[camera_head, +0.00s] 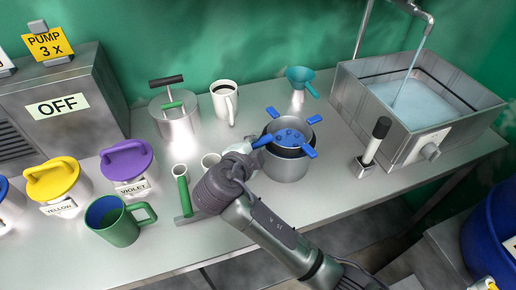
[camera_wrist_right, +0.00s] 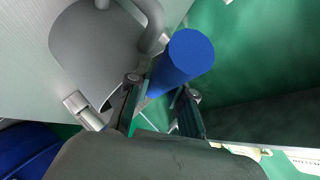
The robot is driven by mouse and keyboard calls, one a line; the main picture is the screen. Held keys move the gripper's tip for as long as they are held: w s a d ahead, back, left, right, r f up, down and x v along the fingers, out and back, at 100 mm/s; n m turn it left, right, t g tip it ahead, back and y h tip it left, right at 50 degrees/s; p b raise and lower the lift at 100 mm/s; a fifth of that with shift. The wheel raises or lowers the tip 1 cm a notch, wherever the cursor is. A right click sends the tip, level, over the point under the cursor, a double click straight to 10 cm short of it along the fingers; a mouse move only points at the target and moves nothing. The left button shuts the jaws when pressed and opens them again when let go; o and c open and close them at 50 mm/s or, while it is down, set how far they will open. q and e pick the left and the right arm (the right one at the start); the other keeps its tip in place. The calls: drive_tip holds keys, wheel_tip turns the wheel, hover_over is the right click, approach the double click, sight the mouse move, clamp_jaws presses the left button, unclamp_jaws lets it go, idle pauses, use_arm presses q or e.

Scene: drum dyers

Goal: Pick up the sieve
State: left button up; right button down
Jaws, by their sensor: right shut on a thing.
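My right gripper (camera_head: 250,151) reaches in from the left of the pot and is shut on the sieve's blue handle. In the right wrist view the thick blue handle (camera_wrist_right: 185,55) is between the fingers (camera_wrist_right: 161,90), with a grey pot wall (camera_wrist_right: 88,52) beside it. My left gripper is not in view.
A green mug (camera_head: 118,226), small cups and a white mug (camera_head: 224,103) stand left of the pot. A teal funnel (camera_head: 301,78) is behind it. A water-filled metal sink (camera_head: 410,100) is at right. Lidded yellow and violet dye containers (camera_head: 127,163) line the left.

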drive_tip(key=shift+r+b, duration=0.3)
drive_tip(key=shift+r, duration=0.6)
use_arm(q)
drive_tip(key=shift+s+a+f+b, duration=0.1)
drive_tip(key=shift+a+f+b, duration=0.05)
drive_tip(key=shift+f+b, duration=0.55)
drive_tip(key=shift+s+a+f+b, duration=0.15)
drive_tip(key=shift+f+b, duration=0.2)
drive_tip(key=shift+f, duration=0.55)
use_arm(e)
drive_tip(key=s+d+r, duration=0.3)
drive_tip(key=d+r, duration=0.4)
drive_tip(key=d, duration=0.4)
drive_tip(key=shift+s+r, duration=0.2)
drive_tip(key=shift+s, duration=0.05)
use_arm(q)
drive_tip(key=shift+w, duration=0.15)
